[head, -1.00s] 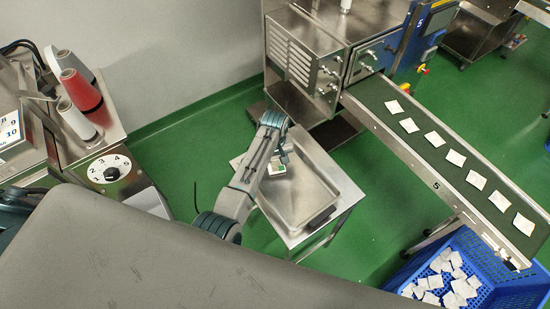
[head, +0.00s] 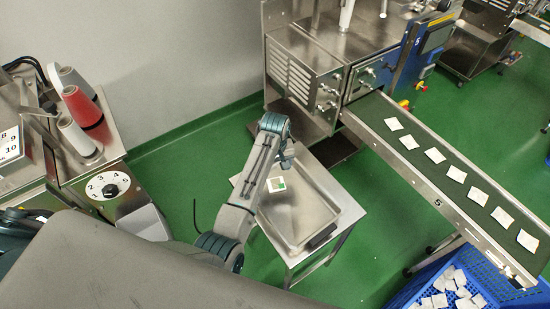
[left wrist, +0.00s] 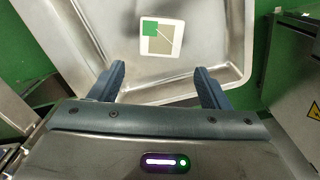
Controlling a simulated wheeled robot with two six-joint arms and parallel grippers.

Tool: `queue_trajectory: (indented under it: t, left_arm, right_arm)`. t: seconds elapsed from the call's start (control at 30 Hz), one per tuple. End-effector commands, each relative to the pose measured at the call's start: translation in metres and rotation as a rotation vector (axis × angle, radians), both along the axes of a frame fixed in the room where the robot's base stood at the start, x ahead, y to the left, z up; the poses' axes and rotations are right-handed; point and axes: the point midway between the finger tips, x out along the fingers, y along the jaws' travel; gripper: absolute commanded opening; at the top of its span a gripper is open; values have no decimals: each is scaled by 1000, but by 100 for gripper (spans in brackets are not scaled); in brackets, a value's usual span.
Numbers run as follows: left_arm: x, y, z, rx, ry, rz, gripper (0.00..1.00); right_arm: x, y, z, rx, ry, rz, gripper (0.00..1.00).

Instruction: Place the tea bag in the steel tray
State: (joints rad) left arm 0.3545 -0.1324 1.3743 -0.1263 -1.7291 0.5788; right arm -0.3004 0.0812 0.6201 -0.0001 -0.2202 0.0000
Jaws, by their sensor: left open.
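The tea bag (head: 276,185), a white square with a green corner patch and a tan part, lies flat in the steel tray (head: 306,212). In the left wrist view the tea bag (left wrist: 162,40) lies on the bare tray floor (left wrist: 212,45), inside the rim. My left gripper (head: 287,163) is above the tray's back left part, close to the tea bag. In the left wrist view its fingers (left wrist: 158,74) are apart with nothing between them, and the tea bag shows beyond the tips. My right gripper does not show.
The tray stands on a small metal table (head: 336,238). A conveyor (head: 420,158) with several white bags runs along the right, and a blue crate (head: 412,284) with bags stands below it. A steel machine (head: 310,75) stands behind the tray. A dial console is at left.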

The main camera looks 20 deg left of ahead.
Motion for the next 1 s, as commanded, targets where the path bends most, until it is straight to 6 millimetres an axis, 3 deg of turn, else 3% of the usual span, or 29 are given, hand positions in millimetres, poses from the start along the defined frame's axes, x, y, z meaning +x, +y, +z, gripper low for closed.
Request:
queue_trajectory:
  t: [0.2,0.4,0.8,0.87,1.0]
  left_arm:
    - [1,0,40,-2,-3,-1,70]
    - [0,0,57,0,0,-1,70]
    - [-4,2,56,1,-2,-4,70]
    - [-12,7,51,3,-6,-12,70]
    - [-51,28,32,18,-40,-60,70]
  right_arm:
    - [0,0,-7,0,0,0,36]
    - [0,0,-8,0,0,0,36]
    - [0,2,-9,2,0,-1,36]
    - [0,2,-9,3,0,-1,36]
    - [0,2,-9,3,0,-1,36]
